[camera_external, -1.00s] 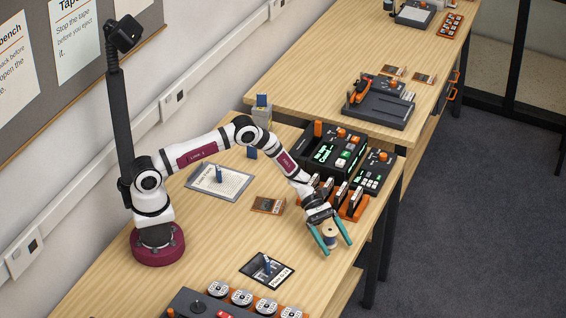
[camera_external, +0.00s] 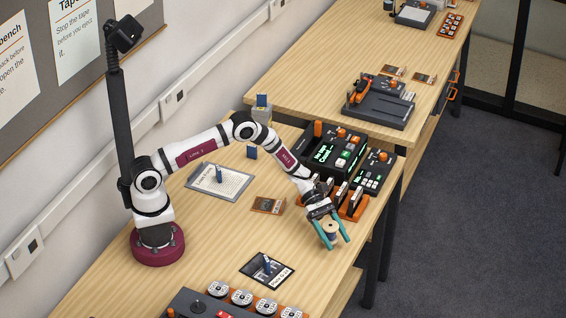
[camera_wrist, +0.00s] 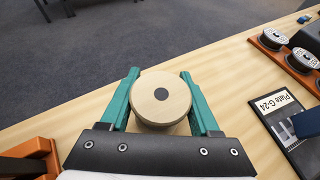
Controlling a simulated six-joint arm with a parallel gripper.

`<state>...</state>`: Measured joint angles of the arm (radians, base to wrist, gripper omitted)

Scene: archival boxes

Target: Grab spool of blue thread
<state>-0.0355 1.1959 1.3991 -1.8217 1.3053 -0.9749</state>
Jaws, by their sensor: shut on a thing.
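A wooden-ended spool (camera_external: 331,228) stands near the table's right edge. In the wrist view its round pale wooden end (camera_wrist: 150,108) with a dark centre hole faces the camera. My gripper (camera_external: 338,243) has its two teal fingers on either side of the spool, shut on it. The wrist view shows the gripper (camera_wrist: 160,78) with a finger along each side of the disc. The thread is mostly hidden by the disc and fingers, and its colour is hard to tell.
An orange rack of upright cards (camera_external: 352,203) stands just behind my gripper. Dark consoles (camera_external: 335,150) lie beyond it. A black plate with a label (camera_external: 267,270) and a reel tray (camera_external: 240,299) are at the front. The table edge is close on the right.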

